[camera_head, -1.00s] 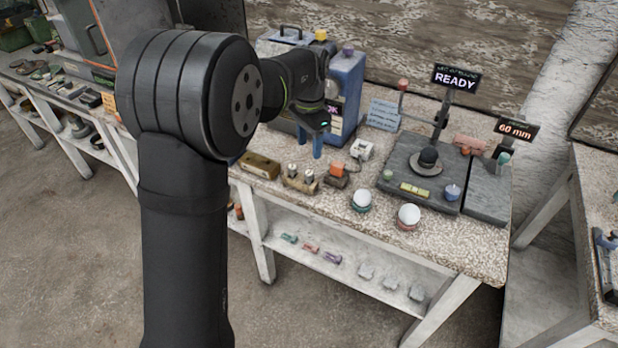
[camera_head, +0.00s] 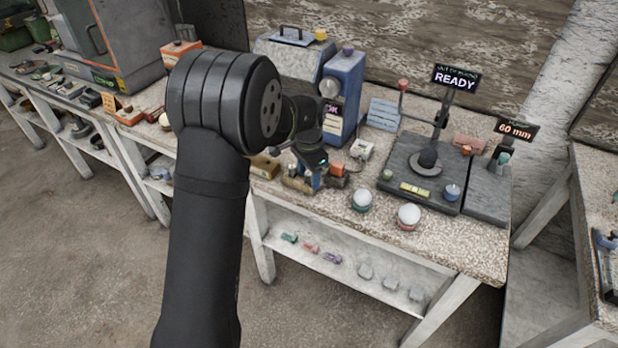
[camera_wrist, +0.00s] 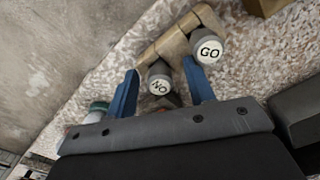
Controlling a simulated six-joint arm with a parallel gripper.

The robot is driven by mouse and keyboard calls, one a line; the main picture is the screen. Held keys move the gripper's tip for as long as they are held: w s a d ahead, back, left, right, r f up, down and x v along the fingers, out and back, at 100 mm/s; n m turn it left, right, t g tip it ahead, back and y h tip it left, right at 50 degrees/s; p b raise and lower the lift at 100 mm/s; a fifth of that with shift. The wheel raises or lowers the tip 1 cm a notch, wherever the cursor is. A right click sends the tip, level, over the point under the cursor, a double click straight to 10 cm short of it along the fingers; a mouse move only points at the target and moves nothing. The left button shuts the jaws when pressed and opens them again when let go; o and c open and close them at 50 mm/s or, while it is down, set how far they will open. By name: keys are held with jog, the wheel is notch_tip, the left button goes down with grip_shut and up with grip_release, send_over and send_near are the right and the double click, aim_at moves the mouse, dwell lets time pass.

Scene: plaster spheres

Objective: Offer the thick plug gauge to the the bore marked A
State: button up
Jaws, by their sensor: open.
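Two grey cylindrical plug gauges stand in a tan holder (camera_wrist: 172,45) in the wrist view. One gauge end reads GO (camera_wrist: 208,51), the other reads NO (camera_wrist: 160,85). I cannot tell which is thicker. My gripper (camera_wrist: 159,67) is open, its two blue fingers on either side of the NO gauge; contact cannot be told. The GO gauge is just outside the right finger. In the head view my gripper (camera_head: 315,180) is low over the holder (camera_head: 297,184) and partly hides the gauges. I can make out no bore marked A.
An orange-topped block (camera_head: 337,169) stands right of the holder. Two white spheres (camera_head: 362,199) (camera_head: 409,214) rest near the bench's front edge. A dark gauge stand (camera_head: 420,175) is at right, a blue machine (camera_head: 343,95) behind. A brass-coloured block (camera_head: 264,166) is at left.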

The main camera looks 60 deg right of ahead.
grip_shut()
jog(key=shift+r, duration=0.1)
jog(key=shift+r, duration=0.55)
notch_tip(320, 180, up, 3)
jog(key=shift+f, duration=0.15)
jog(key=s+a+r, duration=0.3)
jog(key=s+r, duration=0.4)
jog(key=s, duration=0.4)
jog(key=n, duration=0.3)
send_near(309, 172)
jog(key=w, duration=0.4)
jog(key=shift+w+d+f, duration=0.15)
jog(key=shift+w+d, duration=0.05)
jog(key=shift+w, duration=0.15)
jog(key=w+a+f+n, duration=0.1)
jog(key=w+n, duration=0.2)
jog(key=w, duration=1.3)
jog(key=shift+a, duration=0.15)
jog(key=shift+f, duration=0.1)
